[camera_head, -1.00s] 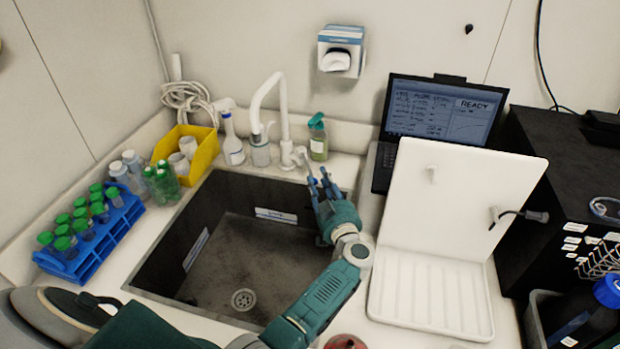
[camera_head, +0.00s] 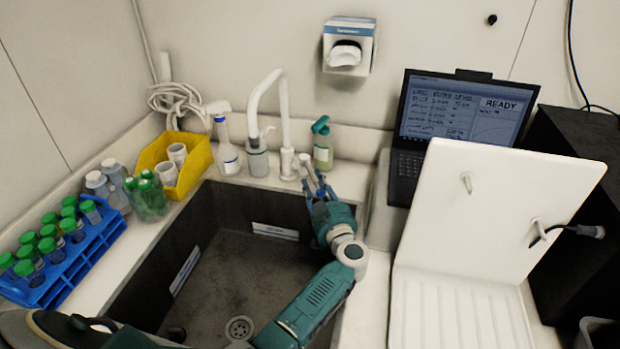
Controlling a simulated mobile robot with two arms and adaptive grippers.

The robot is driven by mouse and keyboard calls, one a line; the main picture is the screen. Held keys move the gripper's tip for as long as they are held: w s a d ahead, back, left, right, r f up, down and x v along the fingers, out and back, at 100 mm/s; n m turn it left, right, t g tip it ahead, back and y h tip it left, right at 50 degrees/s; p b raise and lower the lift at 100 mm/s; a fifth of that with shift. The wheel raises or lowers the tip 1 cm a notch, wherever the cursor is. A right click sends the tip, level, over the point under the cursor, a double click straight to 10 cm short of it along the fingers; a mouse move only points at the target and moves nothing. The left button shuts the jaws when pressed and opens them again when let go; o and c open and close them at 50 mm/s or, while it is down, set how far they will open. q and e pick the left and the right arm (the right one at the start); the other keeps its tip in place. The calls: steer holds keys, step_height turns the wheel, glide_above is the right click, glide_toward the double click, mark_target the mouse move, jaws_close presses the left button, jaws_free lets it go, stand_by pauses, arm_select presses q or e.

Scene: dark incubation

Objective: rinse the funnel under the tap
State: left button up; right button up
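The white tap (camera_head: 287,125) stands behind the dark sink (camera_head: 240,275), its spout arching up to the left. A small lever (camera_head: 308,165) sticks out on its right side. My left gripper (camera_head: 314,184) is at the sink's back right corner, close to this lever. Its fingers look apart, with the lever's end near or between them; I cannot tell whether they touch it. I see nothing held in the gripper and no water at the spout. I cannot make out a funnel. My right gripper is not in view.
Bottles (camera_head: 228,155) stand left of the tap and a green-topped bottle (camera_head: 322,148) right of it. A yellow bin (camera_head: 195,155) and blue tube rack (camera_head: 85,245) are left. A white pegged drying board (camera_head: 490,210) and laptop (camera_head: 408,165) are right.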

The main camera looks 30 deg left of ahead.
arm_select(q)
steer(key=shift+w+a, duration=0.35)
steer(key=shift+r, duration=0.15)
steer(key=shift+c, duration=1)
jaws_close()
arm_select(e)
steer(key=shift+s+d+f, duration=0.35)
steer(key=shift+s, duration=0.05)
